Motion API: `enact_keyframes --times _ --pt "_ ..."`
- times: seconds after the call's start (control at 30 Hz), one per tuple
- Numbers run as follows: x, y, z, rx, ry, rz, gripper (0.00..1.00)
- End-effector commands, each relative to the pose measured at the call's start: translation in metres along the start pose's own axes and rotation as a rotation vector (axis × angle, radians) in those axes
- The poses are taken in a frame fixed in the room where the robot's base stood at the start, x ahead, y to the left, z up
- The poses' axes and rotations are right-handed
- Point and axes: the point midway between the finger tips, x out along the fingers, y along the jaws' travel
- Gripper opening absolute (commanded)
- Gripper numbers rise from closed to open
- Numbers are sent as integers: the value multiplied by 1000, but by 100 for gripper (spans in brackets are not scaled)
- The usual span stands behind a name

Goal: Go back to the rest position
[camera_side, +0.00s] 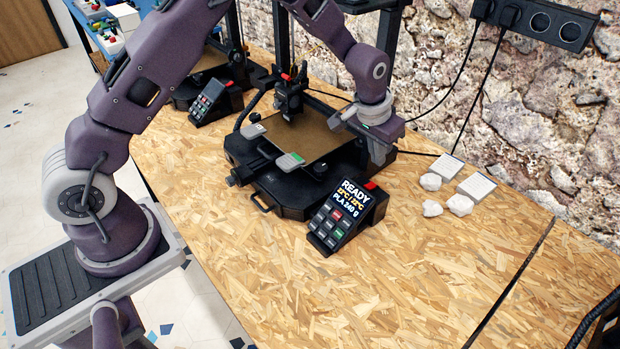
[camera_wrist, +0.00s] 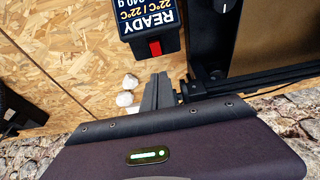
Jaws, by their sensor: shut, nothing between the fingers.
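My gripper (camera_side: 380,157) hangs at the right side of the near printer (camera_side: 290,198), pointing down, with its fingers shut and empty. In the wrist view the gripper's grey fingers (camera_wrist: 157,88) are together, beside the printer's dark edge. I cannot tell whether they touch the printer. The brown print bed (camera_side: 325,145) looks bare in the part I see. The control panel (camera_side: 347,214) reads READY, 22°C / 22°C and PLA 240 g. It also shows upside down in the wrist view (camera_wrist: 150,22).
White lumps (camera_side: 460,205) and white cards (camera_side: 477,187) lie right of the printer. A second printer (camera_side: 205,95) stands behind it at the left. A power strip (camera_side: 540,20) with black cables hangs on the rough stone wall. The chipboard table front (camera_side: 400,280) is clear.

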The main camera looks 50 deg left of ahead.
Motion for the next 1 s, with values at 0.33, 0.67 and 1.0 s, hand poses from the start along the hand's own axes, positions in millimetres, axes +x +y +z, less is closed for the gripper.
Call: enact_keyframes --times 0.33,0.67,1.0 --pt "-9 0 -3 0 -1 0 0" --pt "-152 -17 27 -14 60 14 0" --pt "-309 -41 215 -7 164 11 0"
